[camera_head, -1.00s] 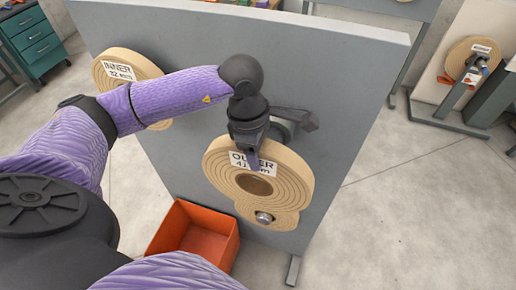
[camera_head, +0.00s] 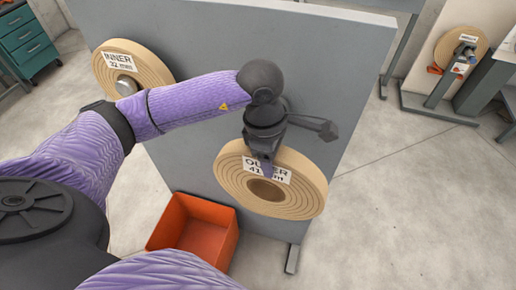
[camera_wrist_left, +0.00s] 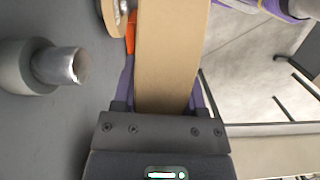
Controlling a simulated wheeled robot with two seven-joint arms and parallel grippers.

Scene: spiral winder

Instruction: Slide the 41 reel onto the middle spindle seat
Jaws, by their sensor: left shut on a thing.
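My left gripper (camera_head: 266,168) is shut on the rim of the tan wound reel labelled OUTER 41 mm (camera_head: 304,192). The reel hangs tilted in front of the grey panel, its centre hole facing the head camera. In the left wrist view the reel (camera_wrist_left: 172,50) shows edge-on between the fingers (camera_wrist_left: 158,100). A bare metal spindle on a grey round seat (camera_wrist_left: 60,66) sticks out of the panel beside the reel, apart from it. This spindle is hidden in the head view. My right gripper is not in view.
The INNER reel (camera_head: 148,70) sits on a spindle at the panel's upper left. An orange bin (camera_head: 195,235) stands below on the floor. Part of another tan piece with a metal spindle (camera_wrist_left: 118,14) shows in the left wrist view. A reel on a stand (camera_head: 461,46) is at far right.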

